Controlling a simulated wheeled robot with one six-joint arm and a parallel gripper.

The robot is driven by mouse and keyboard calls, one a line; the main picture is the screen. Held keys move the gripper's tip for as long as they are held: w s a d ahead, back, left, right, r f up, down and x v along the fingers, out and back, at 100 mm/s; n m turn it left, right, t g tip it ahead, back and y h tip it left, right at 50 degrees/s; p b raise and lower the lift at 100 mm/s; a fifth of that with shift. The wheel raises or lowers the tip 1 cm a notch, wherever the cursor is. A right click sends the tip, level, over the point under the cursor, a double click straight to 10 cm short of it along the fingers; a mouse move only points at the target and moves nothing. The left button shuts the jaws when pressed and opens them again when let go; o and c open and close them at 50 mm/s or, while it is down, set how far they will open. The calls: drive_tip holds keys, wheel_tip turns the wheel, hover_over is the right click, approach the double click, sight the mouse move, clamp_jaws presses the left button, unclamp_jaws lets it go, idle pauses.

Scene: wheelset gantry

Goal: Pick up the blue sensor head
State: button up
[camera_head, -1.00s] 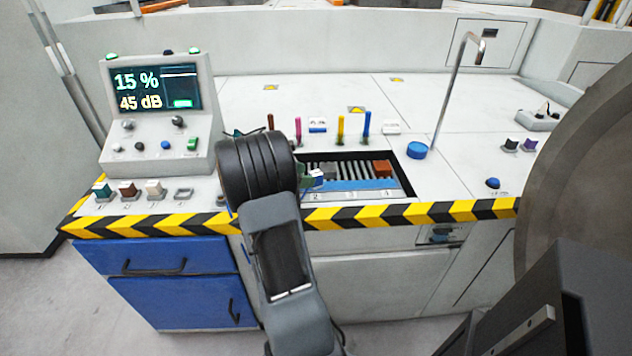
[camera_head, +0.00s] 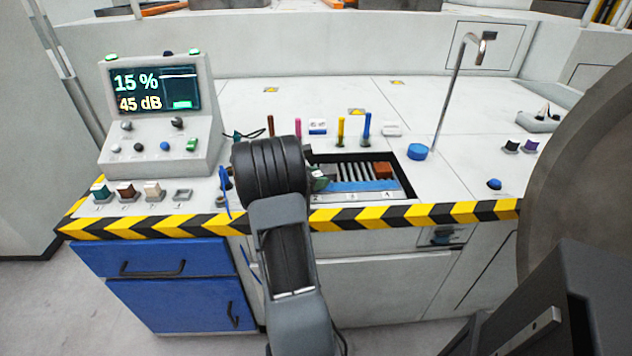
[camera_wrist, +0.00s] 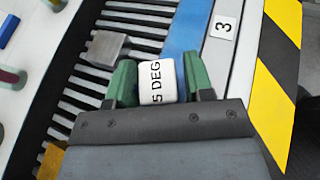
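My gripper (camera_wrist: 159,82) has green fingers, which lie close against both sides of a block with a white face (camera_wrist: 157,82) marked "5 DEG", its first character possibly cut off. In the head view my wrist covers the block and most of the gripper; a bit of green finger (camera_head: 319,182) shows over the tray's left part. A blue strip (camera_head: 362,186) runs along the tray's front.
A grey block (camera_wrist: 103,50) and an orange-yellow block (camera_wrist: 50,161) lie by the slats. A red-brown block (camera_head: 382,169) sits at the tray's right end. Upright coloured pegs stand behind the tray. A bent metal post (camera_head: 452,98) rises to the right. A striped edge (camera_head: 420,213) borders the front.

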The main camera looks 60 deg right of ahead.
drive_tip(key=c, duration=0.8)
drive_tip(key=shift+r, duration=0.1)
